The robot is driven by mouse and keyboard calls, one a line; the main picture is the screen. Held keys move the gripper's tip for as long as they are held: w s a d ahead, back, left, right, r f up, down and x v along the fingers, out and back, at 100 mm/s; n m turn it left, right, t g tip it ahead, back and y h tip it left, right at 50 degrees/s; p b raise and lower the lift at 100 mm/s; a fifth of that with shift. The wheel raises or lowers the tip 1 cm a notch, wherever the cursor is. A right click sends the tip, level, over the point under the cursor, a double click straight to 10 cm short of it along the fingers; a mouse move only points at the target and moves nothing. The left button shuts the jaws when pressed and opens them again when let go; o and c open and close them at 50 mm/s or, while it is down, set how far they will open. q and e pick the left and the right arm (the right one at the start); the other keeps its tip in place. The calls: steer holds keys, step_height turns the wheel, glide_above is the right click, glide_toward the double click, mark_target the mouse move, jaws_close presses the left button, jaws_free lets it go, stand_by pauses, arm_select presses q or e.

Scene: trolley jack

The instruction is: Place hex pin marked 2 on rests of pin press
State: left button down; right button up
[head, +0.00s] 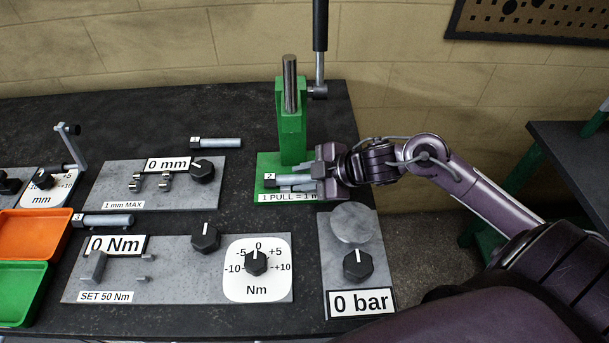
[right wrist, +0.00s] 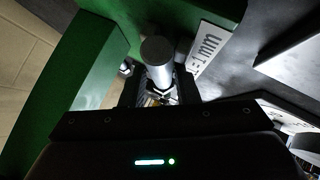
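The hex pin marked 2 (head: 284,179) lies level across the base of the green pin press (head: 292,130), its black numbered head to the left. The base hides whether its full length bears on the rests. My right gripper (head: 318,178) is at the pin's right end, low over the base, pointing left. In the right wrist view a grey cylinder (right wrist: 157,55) shows between the dark fingers (right wrist: 160,90); whether they touch it is unclear. The left gripper is not in view.
Another hex pin (head: 215,143) lies behind the 0 mm plate (head: 125,185), and one (head: 103,220) lies near the orange tray (head: 35,232). The 0 bar plate (head: 350,270) is in front of the press. The press lever (head: 320,40) stands upright behind.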

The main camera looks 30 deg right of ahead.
steer(key=shift+s+r, duration=0.15)
steer(key=shift+r, duration=0.1)
steer(key=v, duration=1.1)
steer(key=shift+s+d+r+p, duration=0.25)
steer(key=shift+p, duration=0.05)
